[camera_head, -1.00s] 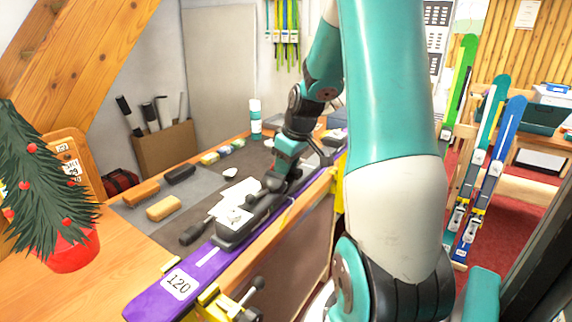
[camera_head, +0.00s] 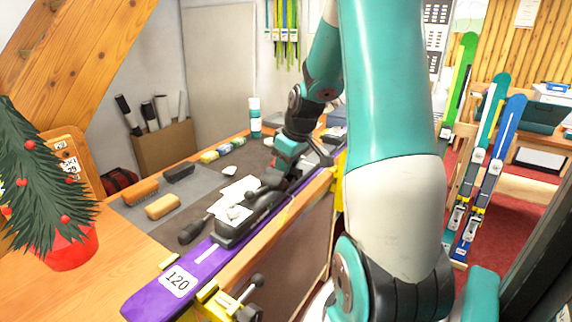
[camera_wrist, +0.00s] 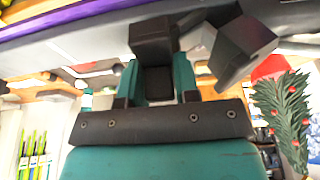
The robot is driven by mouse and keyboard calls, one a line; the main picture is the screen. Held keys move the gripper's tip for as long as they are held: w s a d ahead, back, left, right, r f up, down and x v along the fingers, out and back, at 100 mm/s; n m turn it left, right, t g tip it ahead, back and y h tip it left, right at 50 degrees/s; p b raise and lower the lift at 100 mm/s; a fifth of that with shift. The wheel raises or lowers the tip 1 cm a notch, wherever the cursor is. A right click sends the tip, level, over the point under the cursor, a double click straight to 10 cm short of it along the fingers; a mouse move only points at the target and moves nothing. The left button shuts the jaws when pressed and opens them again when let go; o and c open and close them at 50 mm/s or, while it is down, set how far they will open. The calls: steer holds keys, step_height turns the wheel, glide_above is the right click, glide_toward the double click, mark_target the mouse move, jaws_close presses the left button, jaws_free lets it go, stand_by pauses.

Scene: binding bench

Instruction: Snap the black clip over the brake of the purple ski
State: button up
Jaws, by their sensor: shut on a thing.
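The purple ski (camera_head: 160,297) lies along the front edge of the bench, marked 120, with a black binding (camera_head: 238,228) on it. It also shows as a purple strip in the wrist view (camera_wrist: 70,18). My gripper (camera_head: 284,172) is low over the rear part of the binding, tilted down. In the wrist view its teal fingers (camera_wrist: 160,75) are shut on a dark block, taken to be the black clip (camera_wrist: 154,38). A tilted black piece (camera_wrist: 245,52) stands right beside it. The brake cannot be made out, and whether the clip touches it is hidden.
Yellow vise jaws with a black handle (camera_head: 240,300) stick out at the bench front. Brushes (camera_head: 163,207), white papers and a spray bottle (camera_head: 255,118) lie or stand behind the ski. A small decorated tree (camera_head: 40,190) stands at the left. Upright skis (camera_head: 490,160) stand right.

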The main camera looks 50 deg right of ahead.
steer(key=o, duration=1)
steer(key=shift+o, duration=0.2)
steer(key=shift+f, duration=0.1)
steer(key=shift+a, duration=0.25)
steer(key=shift+d, duration=0.15)
steer(key=o, duration=0.5)
steer(key=shift+d, duration=0.15)
